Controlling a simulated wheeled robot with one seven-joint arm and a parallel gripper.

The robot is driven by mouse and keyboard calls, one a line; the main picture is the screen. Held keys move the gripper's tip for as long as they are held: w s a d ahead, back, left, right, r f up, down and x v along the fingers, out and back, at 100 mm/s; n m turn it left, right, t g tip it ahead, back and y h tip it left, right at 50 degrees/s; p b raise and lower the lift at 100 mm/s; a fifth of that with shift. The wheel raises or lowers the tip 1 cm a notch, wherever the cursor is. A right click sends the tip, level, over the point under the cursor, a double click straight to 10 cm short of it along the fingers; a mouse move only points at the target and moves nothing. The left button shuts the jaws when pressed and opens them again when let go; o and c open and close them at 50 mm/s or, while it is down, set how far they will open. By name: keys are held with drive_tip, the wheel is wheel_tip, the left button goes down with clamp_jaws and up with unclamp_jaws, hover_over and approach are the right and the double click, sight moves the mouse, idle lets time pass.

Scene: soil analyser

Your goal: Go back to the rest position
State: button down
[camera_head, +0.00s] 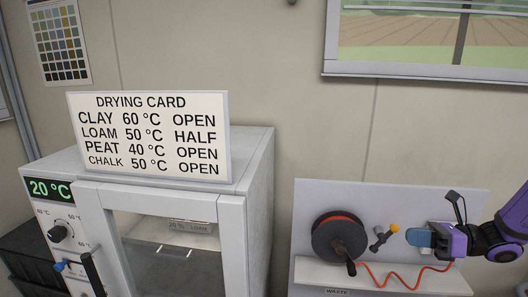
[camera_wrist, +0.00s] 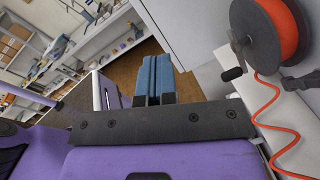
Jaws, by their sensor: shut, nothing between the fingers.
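My gripper (camera_head: 420,237) shows at the right of the head view, in front of the panel with the reel. Its blue fingers are together with nothing between them. In the wrist view the closed fingers (camera_wrist: 153,80) point up the picture over a stretch of brown floor. My purple arm comes in from the right edge of the head view.
A drying oven (camera_head: 258,205) reading 20 °C stands left, a drying card (camera_head: 150,137) on top. A black and orange reel (camera_head: 338,238) with a coiled orange hose (camera_head: 405,281) and a small orange-tipped valve (camera_head: 381,237) sit beside my gripper. Shelves (camera_wrist: 85,40) line the wrist view's left.

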drive_tip(key=s+a+r+n+g+h, duration=0.7)
drive_tip(key=s+a+r+n+h, duration=0.15)
drive_tip(key=n, duration=0.65)
drive_tip(key=s+a+r+n+t+h, duration=0.1)
drive_tip(key=s+r+n+t+h, duration=0.5)
drive_tip(key=s+r+n, duration=0.3)
wheel_tip(320, 180, up, 3)
drive_tip(key=shift+r+n+h, duration=0.15)
drive_tip(key=shift+n+h, duration=0.4)
drive_tip(key=shift+n, duration=0.45)
